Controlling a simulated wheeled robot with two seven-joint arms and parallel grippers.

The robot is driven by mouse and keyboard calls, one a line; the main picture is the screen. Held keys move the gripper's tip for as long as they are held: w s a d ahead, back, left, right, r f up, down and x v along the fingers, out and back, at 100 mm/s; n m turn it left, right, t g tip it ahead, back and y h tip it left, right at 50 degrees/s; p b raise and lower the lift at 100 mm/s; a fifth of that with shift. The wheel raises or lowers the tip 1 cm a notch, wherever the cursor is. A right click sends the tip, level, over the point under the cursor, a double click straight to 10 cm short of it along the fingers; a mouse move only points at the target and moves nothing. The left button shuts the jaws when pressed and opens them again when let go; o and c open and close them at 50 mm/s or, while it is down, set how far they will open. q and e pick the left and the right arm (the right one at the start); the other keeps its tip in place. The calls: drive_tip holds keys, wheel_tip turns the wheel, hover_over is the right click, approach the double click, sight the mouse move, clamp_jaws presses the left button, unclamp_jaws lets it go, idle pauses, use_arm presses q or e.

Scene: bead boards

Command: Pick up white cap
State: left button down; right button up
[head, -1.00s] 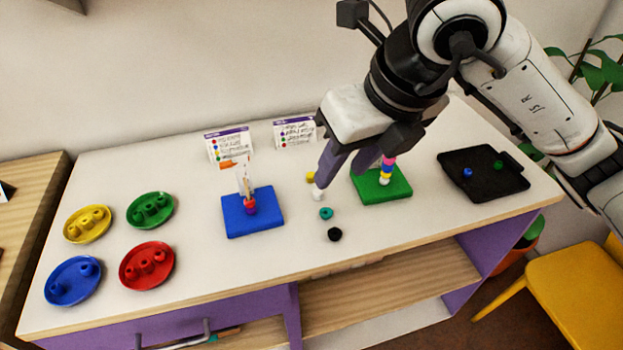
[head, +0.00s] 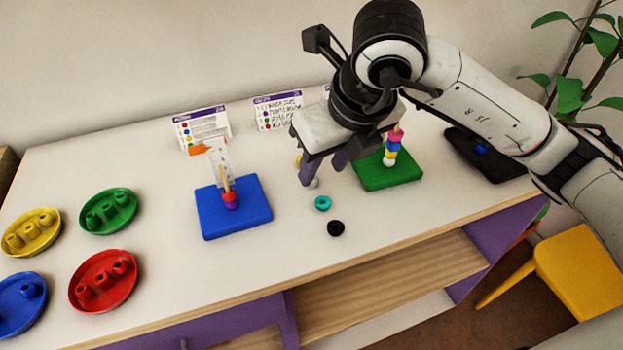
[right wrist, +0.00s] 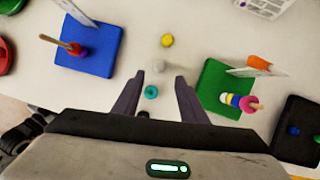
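The white cap (right wrist: 161,66) lies on the table, just ahead of and between the fingertips in the right wrist view. In the head view only a sliver of the white cap (head: 314,184) shows behind a finger. My right gripper (right wrist: 161,80) is open, its two purple-grey fingers apart with nothing held. In the head view the right gripper (head: 322,174) is above the table between the blue and green boards; its exact height is hard to tell. My left gripper is not in view.
A yellow cap (right wrist: 166,40), a teal cap (head: 323,203) and a black cap (head: 335,228) lie nearby. The blue board (head: 250,212) and green board (head: 375,178) bear pegs with beads. A dark tray (head: 490,165) is at right; coloured plates (head: 130,221) are at left.

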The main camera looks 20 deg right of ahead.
sight(315, 190)
drive_tip(key=x, duration=0.4)
drive_tip(key=shift+w+a+f, duration=0.2)
drive_tip(key=shift+w, duration=0.15)
drive_tip(key=shift+c, duration=0.3)
clamp_jaws()
drive_tip(key=shift+r, duration=0.1)
